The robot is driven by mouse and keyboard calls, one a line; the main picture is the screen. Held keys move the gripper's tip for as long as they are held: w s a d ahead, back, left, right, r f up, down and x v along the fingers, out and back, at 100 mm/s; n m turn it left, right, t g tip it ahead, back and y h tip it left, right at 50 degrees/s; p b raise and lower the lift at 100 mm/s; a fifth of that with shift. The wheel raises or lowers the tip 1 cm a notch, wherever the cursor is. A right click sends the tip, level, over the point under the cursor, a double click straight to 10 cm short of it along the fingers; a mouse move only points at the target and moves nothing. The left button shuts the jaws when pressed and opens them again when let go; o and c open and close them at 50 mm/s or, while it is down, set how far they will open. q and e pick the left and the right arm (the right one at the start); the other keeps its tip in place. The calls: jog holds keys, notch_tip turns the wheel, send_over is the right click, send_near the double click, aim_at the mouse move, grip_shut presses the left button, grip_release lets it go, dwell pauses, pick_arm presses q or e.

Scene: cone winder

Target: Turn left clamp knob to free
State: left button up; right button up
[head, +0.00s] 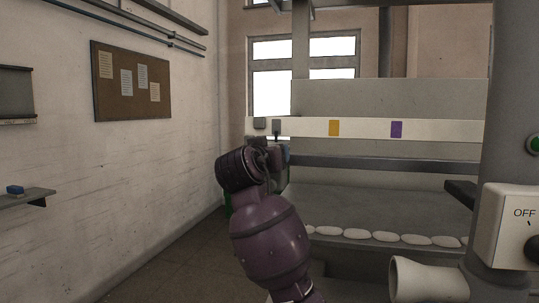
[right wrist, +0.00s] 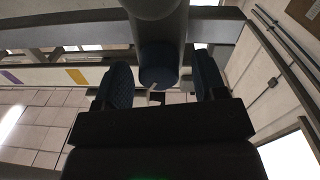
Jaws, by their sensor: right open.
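In the right wrist view, a round knob (right wrist: 158,77) with a dark blue face and a small pale mark sits at the end of a thick grey cylinder. My right gripper (right wrist: 163,82) is open, with one dark blue finger on each side of the knob. Gaps show between the fingers and the knob, so it does not look gripped. In the head view, a purple arm of mine reaches to the left end of the machine; its wrist hides the knob and most of the gripper. My left gripper is not in view.
A pale rail (head: 365,128) with a yellow label (head: 334,128) and a purple label (head: 397,129) runs across the machine. White oval pieces (head: 384,236) line the grey deck's front edge. A box marked OFF (head: 514,225) stands at right. The floor at left is clear.

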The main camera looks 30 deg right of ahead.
jog(key=shift+c, duration=0.2)
jog(key=c, duration=0.9)
jog(key=shift+m+b, duration=0.6)
jog(key=shift+b, duration=0.15)
jog(key=o, duration=0.9)
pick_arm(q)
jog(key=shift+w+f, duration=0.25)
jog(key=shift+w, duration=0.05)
pick_arm(e)
jog(key=shift+o, duration=0.2)
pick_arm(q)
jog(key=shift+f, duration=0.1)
pick_arm(e)
jog(key=shift+s+a, duration=0.1)
